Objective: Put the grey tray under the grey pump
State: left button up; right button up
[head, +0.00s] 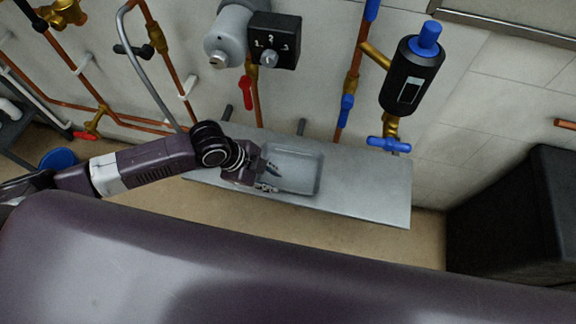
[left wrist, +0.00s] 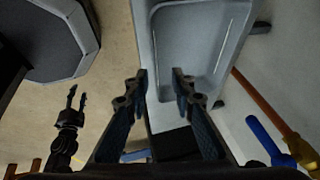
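The grey tray (head: 293,168) lies flat on a pale grey shelf (head: 375,190) along the wall. It also shows in the left wrist view (left wrist: 195,45). The grey pump (head: 228,38), a round grey body beside a black dial box, is on the wall, up and left of the tray in the head view. My left gripper (head: 268,172) is at the tray's left end; in the left wrist view its fingers (left wrist: 160,74) are apart, with the tray's end just past them. Contact cannot be told. My right gripper (left wrist: 77,97) shows only in the left wrist view, fingers apart and empty.
Copper pipes with a red lever (head: 248,92) run down behind the shelf. A black unit with a blue cap (head: 411,75) and a blue valve handle (head: 389,145) hang above its right part. A black box (head: 515,220) stands at right. The shelf's right end is clear.

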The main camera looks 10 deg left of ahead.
aim_at(282, 189)
pick_arm(q)
jog(key=x, duration=0.5)
jog(key=s+x, duration=0.1)
jog(key=x, duration=0.1)
jog(key=shift+d+f, duration=0.1)
jog(key=shift+f, duration=0.15)
jog(key=shift+c, duration=0.6)
grip_shut()
jog(key=shift+w+r, duration=0.1)
